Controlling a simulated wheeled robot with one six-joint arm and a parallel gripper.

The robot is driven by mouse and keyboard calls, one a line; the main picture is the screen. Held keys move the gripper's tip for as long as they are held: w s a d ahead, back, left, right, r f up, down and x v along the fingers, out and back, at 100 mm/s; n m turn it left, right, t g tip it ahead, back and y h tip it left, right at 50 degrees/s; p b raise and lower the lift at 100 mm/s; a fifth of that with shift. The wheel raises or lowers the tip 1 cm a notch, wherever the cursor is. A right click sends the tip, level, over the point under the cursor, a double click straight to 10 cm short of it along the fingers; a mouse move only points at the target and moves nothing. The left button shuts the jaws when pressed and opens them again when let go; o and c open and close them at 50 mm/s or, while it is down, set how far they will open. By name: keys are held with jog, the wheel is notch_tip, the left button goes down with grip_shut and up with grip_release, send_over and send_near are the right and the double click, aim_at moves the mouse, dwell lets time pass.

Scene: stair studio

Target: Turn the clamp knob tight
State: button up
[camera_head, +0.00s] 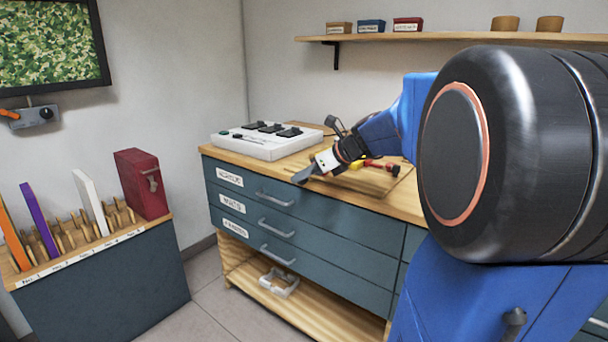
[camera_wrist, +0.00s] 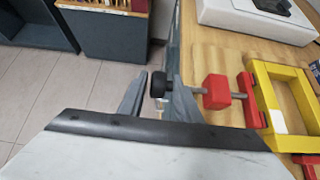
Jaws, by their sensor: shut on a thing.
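In the wrist view, a small black knob (camera_wrist: 158,84) sits at the end of a thin metal spindle. The spindle runs right to a red block (camera_wrist: 216,92) and a red clamp part (camera_wrist: 248,98) beside a yellow frame (camera_wrist: 276,92). My gripper (camera_wrist: 158,82) has one grey finger on each side of the knob and is shut on it. In the head view, my gripper (camera_head: 305,172) is at the front edge of the wooden workbench top (camera_head: 405,203). The knob cannot be made out there.
A white box with black parts (camera_head: 262,140) stands on the bench, left of my gripper. Red and yellow items (camera_head: 372,164) lie behind the gripper. Drawers (camera_head: 290,222) are below. A rack with upright boards (camera_head: 100,240) stands left, with open floor (camera_head: 215,300) between.

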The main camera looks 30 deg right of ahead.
jog(key=shift+o, duration=0.2)
jog(key=t, duration=0.2)
jog(key=t+y, duration=0.1)
jog(key=t, duration=0.1)
jog(key=f+t+y, duration=0.1)
jog(key=t, duration=0.1)
jog(key=shift+s+a, duration=0.1)
jog(key=shift+s, duration=0.25)
jog(key=shift+t, duration=0.3)
jog(key=shift+y, duration=0.4)
jog(key=o, duration=0.7)
jog(key=shift+a, duration=0.1)
jog(key=shift+o, duration=0.2)
jog(key=shift+d+r, duration=0.1)
jog(key=shift+d, duration=0.1)
jog(key=v, duration=1.7)
jog(key=shift+s, duration=0.2)
jog(key=shift+a+r, duration=0.1)
